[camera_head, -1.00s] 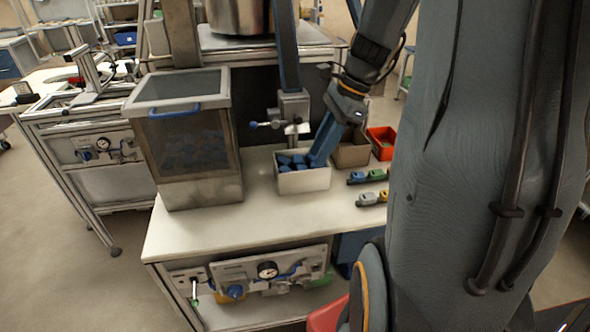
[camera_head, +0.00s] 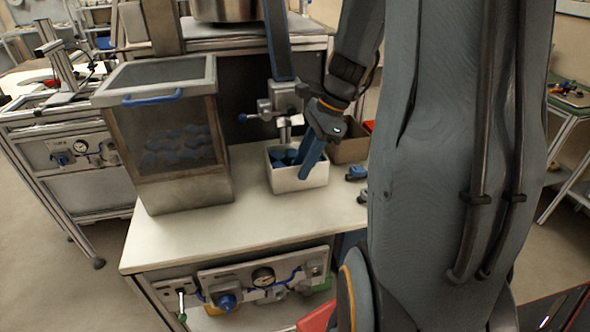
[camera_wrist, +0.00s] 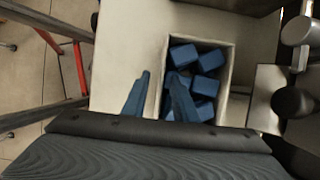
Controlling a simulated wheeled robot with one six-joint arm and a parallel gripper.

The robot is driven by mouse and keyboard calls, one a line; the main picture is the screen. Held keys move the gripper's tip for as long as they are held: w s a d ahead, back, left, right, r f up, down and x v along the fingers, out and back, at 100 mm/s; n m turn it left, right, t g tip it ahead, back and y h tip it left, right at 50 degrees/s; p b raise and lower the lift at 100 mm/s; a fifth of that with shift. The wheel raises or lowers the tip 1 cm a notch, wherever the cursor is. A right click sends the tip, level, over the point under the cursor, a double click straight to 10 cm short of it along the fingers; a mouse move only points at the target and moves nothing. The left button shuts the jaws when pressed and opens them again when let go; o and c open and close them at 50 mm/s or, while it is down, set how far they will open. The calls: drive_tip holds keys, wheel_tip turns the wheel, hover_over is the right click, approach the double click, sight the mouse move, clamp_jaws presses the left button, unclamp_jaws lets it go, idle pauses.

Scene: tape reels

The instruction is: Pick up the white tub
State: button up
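The white tub (camera_head: 300,180) stands upright on the white worktop and holds several blue blocks. In the wrist view the tub (camera_wrist: 231,72) is right of centre, its blocks plain to see. My gripper (camera_head: 309,166) is low at the tub's right side in the head view. In the wrist view my gripper (camera_wrist: 159,78) is open, with one blue finger outside a side wall of the tub and the other over or inside it. The wall runs between the fingers. I cannot tell whether either finger touches it.
A large clear-fronted bin (camera_head: 170,140) with a blue handle stands left of the tub. A brown box (camera_head: 350,150) is just behind it to the right. A post with a clamp (camera_head: 283,98) rises behind the tub. The worktop in front (camera_head: 235,235) is clear.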

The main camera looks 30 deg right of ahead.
sight(290, 191)
drive_tip(key=shift+p+x, duration=0.7)
drive_tip(key=shift+x, duration=1.95)
drive_tip(key=shift+w, duration=0.15)
drive_tip(key=shift+f, duration=0.1)
drive_tip(key=shift+c, duration=0.5)
clamp_jaws()
